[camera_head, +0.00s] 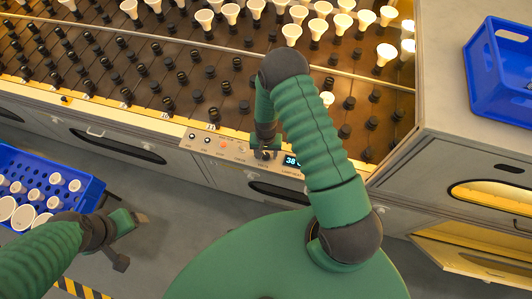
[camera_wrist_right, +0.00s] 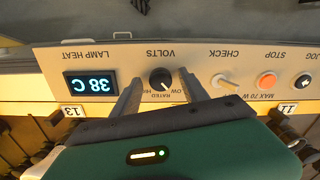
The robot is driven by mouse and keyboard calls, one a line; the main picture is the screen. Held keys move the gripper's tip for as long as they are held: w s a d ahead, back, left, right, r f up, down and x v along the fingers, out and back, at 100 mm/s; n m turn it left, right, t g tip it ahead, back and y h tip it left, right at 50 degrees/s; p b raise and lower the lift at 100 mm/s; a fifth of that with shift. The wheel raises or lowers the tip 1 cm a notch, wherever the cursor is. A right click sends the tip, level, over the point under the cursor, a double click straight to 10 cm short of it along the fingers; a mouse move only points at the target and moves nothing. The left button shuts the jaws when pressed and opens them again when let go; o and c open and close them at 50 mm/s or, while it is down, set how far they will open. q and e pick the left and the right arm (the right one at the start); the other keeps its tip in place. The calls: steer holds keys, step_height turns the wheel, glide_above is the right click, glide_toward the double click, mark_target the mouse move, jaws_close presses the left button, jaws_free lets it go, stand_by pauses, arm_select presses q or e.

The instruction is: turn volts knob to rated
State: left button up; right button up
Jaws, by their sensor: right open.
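The black volts knob (camera_wrist_right: 161,79) is on the pale control panel (camera_wrist_right: 215,58), which appears upside down in the right wrist view. Its white pointer line slants to the lower right, toward the LOW mark; RATED is printed straight below the knob. My right gripper (camera_wrist_right: 160,74) is open, one finger on each side of the knob, with small gaps visible. In the head view my right gripper (camera_head: 264,153) is at the panel and mostly covers the knob. My left gripper (camera_head: 132,240) is spread open and empty, beside a blue crate.
A lit display (camera_wrist_right: 91,83) reads 38 C beside the knob. A check switch (camera_wrist_right: 225,81), orange stop button (camera_wrist_right: 266,81) and jog button (camera_wrist_right: 304,81) line the panel. The blue crate (camera_head: 88,193) holds white bulbs. Another blue crate (camera_head: 483,72) stands at right. The rack (camera_head: 130,70) holds several sockets.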

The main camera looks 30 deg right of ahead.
steer(key=shift+s+a, duration=0.1)
steer(key=shift+a, duration=0.3)
steer(key=shift+d, duration=0.4)
steer(key=c, duration=1.1)
arm_select(q)
steer(key=shift+s+a, duration=0.1)
steer(key=shift+a, duration=0.2)
arm_select(e)
steer(key=shift+a, duration=0.1)
jaws_close()
arm_select(q)
steer(key=shift+f, duration=0.1)
arm_select(e)
steer(key=shift+m, duration=0.3)
steer(key=m+b, duration=0.1)
steer(key=m, duration=0.2)
arm_select(q)
steer(key=shift+f, duration=0.55)
arm_select(e)
steer(key=shift+w+a+m, duration=0.1)
steer(key=shift+w+m, duration=0.1)
steer(key=shift+m, duration=1.8)
